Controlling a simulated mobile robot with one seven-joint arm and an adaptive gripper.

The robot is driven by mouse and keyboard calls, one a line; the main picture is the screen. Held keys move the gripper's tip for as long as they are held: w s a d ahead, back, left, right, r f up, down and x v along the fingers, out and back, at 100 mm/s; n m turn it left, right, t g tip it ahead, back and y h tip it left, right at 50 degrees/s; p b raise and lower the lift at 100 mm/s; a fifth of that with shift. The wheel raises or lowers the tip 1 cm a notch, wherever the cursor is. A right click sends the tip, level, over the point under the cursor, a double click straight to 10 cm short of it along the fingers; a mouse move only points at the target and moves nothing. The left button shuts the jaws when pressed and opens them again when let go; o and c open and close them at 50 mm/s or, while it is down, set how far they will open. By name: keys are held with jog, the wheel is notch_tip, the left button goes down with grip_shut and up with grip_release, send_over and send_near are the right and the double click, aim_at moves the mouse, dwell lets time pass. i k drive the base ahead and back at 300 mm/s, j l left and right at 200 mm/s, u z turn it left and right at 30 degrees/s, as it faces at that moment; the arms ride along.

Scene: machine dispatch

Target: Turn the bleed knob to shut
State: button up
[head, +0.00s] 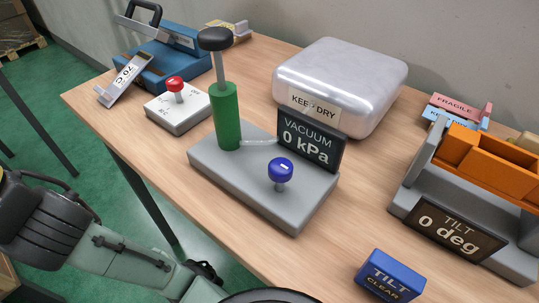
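The bleed knob, which I take to be the blue round knob (281,170) with a white mark on top, stands on a short stem on the front right of a grey base (250,200). The same base carries a green pump cylinder (225,115) with a black handle and a display (310,142) reading "VACUUM 0 kPa". A thin clear tube runs from the cylinder toward the display. My arm shows at the lower left, apart from the knob. My gripper is not in view.
A silver "KEEP DRY" case (350,80) stands behind the display. A white box with a red knob (176,86) is to the left. An orange tilt unit (480,170) and a blue "TILT CLEAR" block (390,276) are to the right. Table in front of the base is clear.

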aim_at(281, 170)
jog(key=k+l, duration=0.35)
jog(key=l, duration=0.3)
jog(key=k+l, duration=0.2)
jog(key=l, duration=0.1)
